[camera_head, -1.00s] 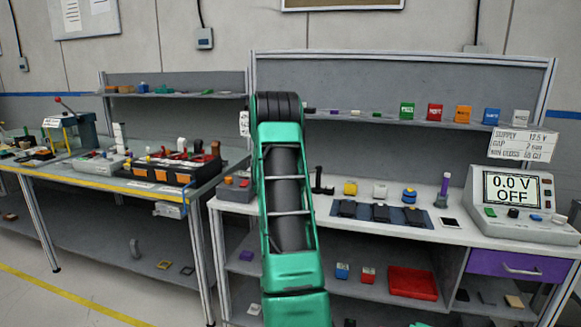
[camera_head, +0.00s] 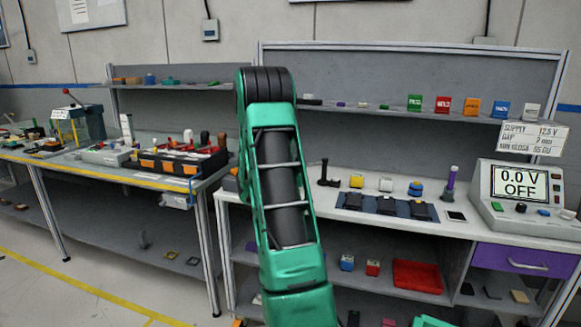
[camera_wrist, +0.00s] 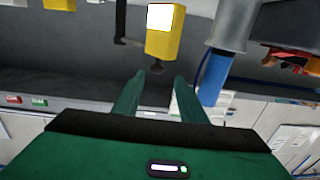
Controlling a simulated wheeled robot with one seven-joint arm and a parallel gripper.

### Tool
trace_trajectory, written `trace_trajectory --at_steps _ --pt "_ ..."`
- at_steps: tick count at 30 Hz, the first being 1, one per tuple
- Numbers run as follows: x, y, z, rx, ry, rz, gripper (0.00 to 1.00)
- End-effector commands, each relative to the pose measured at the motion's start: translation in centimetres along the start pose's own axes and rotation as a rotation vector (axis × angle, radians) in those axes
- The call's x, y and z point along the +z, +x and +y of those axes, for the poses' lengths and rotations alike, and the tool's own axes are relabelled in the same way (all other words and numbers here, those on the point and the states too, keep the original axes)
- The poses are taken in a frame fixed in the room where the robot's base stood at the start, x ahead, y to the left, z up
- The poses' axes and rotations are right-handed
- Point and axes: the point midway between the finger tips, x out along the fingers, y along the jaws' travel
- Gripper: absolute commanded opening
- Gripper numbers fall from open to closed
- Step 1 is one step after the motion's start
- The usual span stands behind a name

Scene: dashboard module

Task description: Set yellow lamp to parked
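I cannot tell for sure which thing is the yellow lamp.
A grey supply unit (camera_head: 520,195) on the right bench reads 0.0 V OFF. Dark modules lie on a blue mat (camera_head: 350,206). Several coloured cards stand on the shelf (camera_head: 390,109). The left bench (camera_head: 120,173) holds a press and a tool rack. A red tray (camera_head: 417,276) is below.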

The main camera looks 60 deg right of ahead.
Motion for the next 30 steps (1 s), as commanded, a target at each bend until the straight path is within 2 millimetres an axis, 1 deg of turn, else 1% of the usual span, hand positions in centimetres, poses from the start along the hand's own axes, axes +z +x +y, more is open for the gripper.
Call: trace_trajectory --at_steps 2,5,6,7,11,17,24,30 --pt "0.0 0.0 0.0 0.0 0.0 0.0 0.38" --pt "0.0 0.0 0.0 0.001 0.008 -0.001 0.17" --pt "0.0 -0.1 -0.1 0.002 0.022 -0.002 0.07" --pt "-0.1 -0.3 -0.1 0.003 0.037 -0.004 0.0" --pt "-0.2 -1.4 -0.3 0.019 0.181 -0.02 0.0" --pt "-0.8 -4.0 -0.3 0.074 0.536 -0.04 0.0" --pt "-1.5 -7.3 0.2 0.157 0.979 -0.027 0.0" --pt "-2.1 -9.6 0.9 0.216 1.289 0.011 0.0"
